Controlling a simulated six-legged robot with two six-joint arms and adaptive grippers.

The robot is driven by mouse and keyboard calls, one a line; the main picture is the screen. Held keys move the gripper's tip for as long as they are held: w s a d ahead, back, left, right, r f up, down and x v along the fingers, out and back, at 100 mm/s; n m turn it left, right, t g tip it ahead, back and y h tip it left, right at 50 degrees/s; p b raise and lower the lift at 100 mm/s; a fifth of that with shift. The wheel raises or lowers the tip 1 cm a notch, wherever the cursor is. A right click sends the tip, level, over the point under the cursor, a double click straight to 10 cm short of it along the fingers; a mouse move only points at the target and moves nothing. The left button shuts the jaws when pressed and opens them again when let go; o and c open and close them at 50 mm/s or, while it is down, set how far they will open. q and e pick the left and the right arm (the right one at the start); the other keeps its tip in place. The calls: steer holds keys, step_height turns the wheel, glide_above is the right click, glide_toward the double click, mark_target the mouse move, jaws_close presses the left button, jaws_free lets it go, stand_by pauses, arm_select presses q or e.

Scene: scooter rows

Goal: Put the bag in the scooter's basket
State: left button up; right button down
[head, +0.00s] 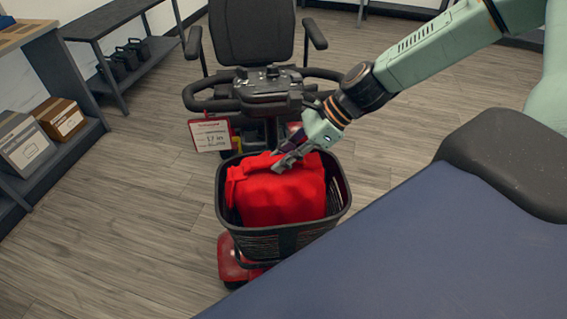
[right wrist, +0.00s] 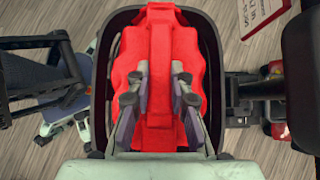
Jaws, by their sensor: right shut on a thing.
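The red bag (head: 285,197) is inside the scooter's black basket (head: 283,240), below the basket rim for most of its height. The basket is on the front of the mobility scooter (head: 262,85). My right gripper (head: 285,163) reaches down from the upper right and is shut on the top of the bag. In the right wrist view the bag (right wrist: 158,50) has its raised strip between the two fingers (right wrist: 160,88), and the basket rim (right wrist: 101,70) surrounds it. The bag's underside is hidden, so I cannot tell whether it rests on the basket floor. My left gripper is not in view.
A white price sign (head: 210,135) hangs beside the scooter. Boxes (head: 25,143) stand on a low shelf at the left, and a dark rack (head: 110,50) is behind. A blue padded surface (head: 430,250) fills the lower right. The wooden floor at the left is clear.

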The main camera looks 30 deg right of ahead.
steer(key=shift+f, duration=0.1)
steer(key=shift+f, duration=0.15)
steer(key=c, duration=1.2)
jaws_free()
steer(key=shift+r+p, duration=0.35)
steer(key=p+v, duration=0.4)
steer(key=p, duration=0.2)
steer(key=p+v, duration=0.7)
steer(key=p, duration=0.3)
steer(key=shift+s+d+r, duration=0.15)
steer(key=shift+d+r, duration=0.05)
steer(key=shift+d, duration=0.05)
